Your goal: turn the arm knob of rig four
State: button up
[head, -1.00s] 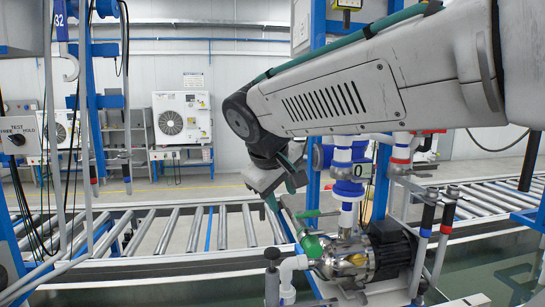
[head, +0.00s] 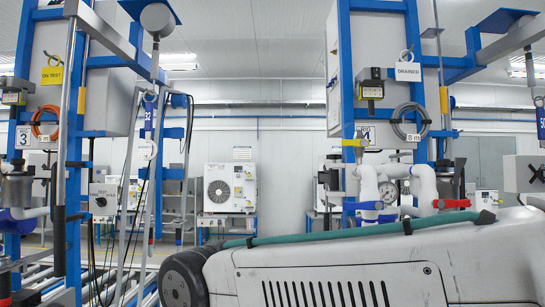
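The rig with the white DRAINED tag (head: 408,71) stands right of centre, a blue frame with a grey panel. Its small number plate (head: 366,134) cannot be read surely. A grey box (head: 523,177) with a black knob (head: 537,173) is cut by the right edge; its lettering is not readable. Another switch box (head: 103,199) with a small dark knob is at the left, by the rig with number plate 3 (head: 23,137). My gripper is out of the picture; only my arm's large link crosses the lower right, hiding the DRAINED rig's lower part.
A yellow ON TEST tag (head: 51,75) hangs on the left rig. White pipes and a round gauge (head: 388,191) sit just above my arm. Coiled hoses hang on both rigs. A white fan unit (head: 230,188) stands at the back wall. Roller conveyors (head: 60,280) run low at left.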

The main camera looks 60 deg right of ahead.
aim_at(334, 157)
jog(key=u, duration=0.65)
jog(key=i, duration=0.6)
jog(key=z, duration=2.85)
